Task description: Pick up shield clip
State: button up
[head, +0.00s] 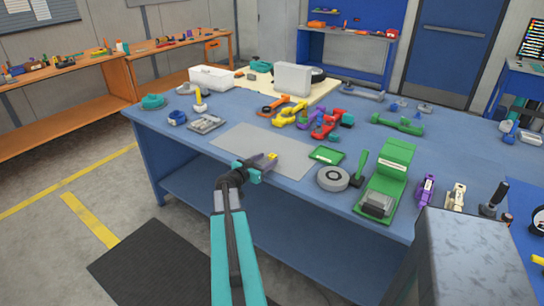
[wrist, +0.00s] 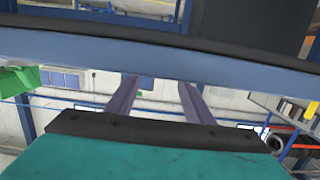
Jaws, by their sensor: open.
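My gripper (head: 271,158) reaches over the front edge of the blue workbench, above the grey mat, in the head view. Its fingers are small there, with a yellow patch at the tip. In the wrist view the two dark fingers of my gripper (wrist: 158,88) stand apart with nothing between them. I cannot tell which of the small parts is the shield clip. Small coloured parts lie beyond the gripper: orange (head: 272,104), yellow (head: 290,114), purple (head: 308,118) and red (head: 328,125). A purple part (head: 426,190) stands at the right.
The grey mat (head: 240,143) is largely bare. Right of it are a green tray (head: 327,155), a grey tape roll (head: 333,178) and a green machine (head: 389,175). A white bin (head: 211,78) stands at the back left. A grey block (head: 470,260) fills the lower right.

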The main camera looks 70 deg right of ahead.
aim_at(272, 157)
jog(key=shift+p+x, duration=0.35)
jog(key=shift+x, duration=0.9)
jog(key=shift+c, duration=0.5)
jog(key=c, duration=1)
